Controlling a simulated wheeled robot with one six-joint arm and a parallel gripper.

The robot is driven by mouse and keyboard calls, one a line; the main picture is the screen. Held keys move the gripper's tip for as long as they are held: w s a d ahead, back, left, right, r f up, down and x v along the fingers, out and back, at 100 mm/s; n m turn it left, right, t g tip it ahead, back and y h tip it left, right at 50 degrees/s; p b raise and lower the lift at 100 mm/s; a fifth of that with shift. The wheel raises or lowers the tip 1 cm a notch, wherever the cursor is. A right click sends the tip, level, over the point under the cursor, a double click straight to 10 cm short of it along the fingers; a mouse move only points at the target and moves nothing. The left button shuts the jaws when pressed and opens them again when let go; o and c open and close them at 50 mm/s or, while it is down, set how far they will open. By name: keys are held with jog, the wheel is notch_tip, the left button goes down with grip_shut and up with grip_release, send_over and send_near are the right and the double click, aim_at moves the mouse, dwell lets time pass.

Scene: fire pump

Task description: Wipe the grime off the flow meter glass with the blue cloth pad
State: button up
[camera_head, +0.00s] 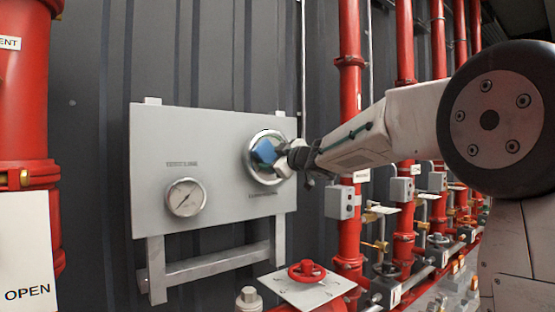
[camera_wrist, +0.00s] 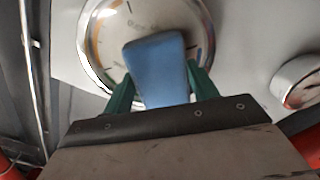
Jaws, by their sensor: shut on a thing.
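The flow meter (camera_head: 262,174) is a large round gauge with a shiny rim on the right of a grey panel. Its glass fills the top of the wrist view (camera_wrist: 112,27), with brownish-yellow patches along the left side. The blue cloth pad (camera_head: 264,151) is in front of the glass, and in the wrist view (camera_wrist: 157,66) it covers the middle and lower dial. My gripper (camera_wrist: 160,85) has green fingers on both sides of the pad and is shut on it. In the head view my gripper (camera_head: 287,158) reaches the meter from the right. I cannot tell whether the pad touches the glass.
A smaller gauge (camera_head: 185,197) sits lower left on the panel (camera_head: 215,135). Red pipes (camera_head: 350,120) with grey boxes stand right of the panel, behind my arm. A red handwheel (camera_head: 307,271) is below. A large red pipe (camera_head: 25,110) stands at far left.

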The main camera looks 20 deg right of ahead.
aim_at(262, 152)
jog(key=shift+s+a, duration=0.3)
jog(key=shift+a, duration=0.6)
jog(key=shift+s+a, duration=0.3)
jog(key=shift+a, duration=0.55)
jog(key=shift+w+r, duration=0.1)
jog(key=shift+r, duration=0.8)
jog(key=w+d, duration=0.3)
jog(key=d, duration=0.7)
jog(key=shift+w+d, duration=0.25)
jog(key=shift+d, duration=0.15)
jog(key=shift+f, duration=0.1)
jog(key=v, duration=0.6)
